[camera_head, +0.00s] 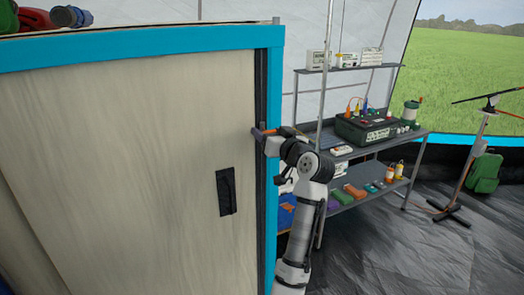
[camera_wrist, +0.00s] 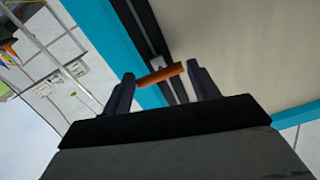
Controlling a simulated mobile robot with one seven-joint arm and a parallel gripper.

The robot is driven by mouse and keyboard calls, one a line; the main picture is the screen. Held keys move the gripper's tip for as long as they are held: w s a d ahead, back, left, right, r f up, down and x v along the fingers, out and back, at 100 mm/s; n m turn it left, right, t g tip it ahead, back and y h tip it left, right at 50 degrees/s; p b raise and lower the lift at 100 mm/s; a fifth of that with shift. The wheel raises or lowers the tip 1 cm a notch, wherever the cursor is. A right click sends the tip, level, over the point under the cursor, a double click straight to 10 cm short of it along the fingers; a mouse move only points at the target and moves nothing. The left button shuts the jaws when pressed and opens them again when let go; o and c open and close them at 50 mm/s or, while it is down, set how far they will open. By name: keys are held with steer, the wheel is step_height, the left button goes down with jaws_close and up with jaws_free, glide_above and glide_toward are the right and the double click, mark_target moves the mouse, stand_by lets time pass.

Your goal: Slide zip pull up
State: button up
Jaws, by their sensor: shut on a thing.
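The zip pull (camera_wrist: 160,74) is an orange-brown bar on a small metal slider. In the wrist view it lies crosswise between the two fingers of my gripper (camera_wrist: 161,72), which is shut on its ends. The slider sits on a dark zip track (camera_wrist: 140,22) beside a blue border. In the head view the track (camera_head: 261,88) runs upright along the right edge of a beige panel (camera_head: 130,140). My gripper (camera_head: 262,133) is at the track, about halfway up the visible panel, and hides much of the pull there.
The blue frame (camera_head: 272,80) borders the panel at top and right. A black handle patch (camera_head: 226,191) is on the panel below left of my gripper. A grey workbench (camera_head: 390,145) with equipment stands to the right. Open floor (camera_head: 370,250) lies in front of it.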

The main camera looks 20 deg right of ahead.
step_height(320, 180, up, 6)
steer(key=shift+r+p, duration=0.15)
steer(key=shift+p, duration=0.65)
steer(key=o, duration=1.3)
steer(key=shift+s+d, duration=0.1)
steer(key=shift+s, duration=0.2)
steer(key=s+b, duration=0.1)
steer(key=s, duration=0.3)
steer(key=s+b, duration=0.2)
steer(key=s, duration=0.2)
steer(key=s+b, duration=0.2)
steer(key=s, duration=0.3)
steer(key=shift+s+d, duration=0.1)
steer(key=shift+d, duration=0.3)
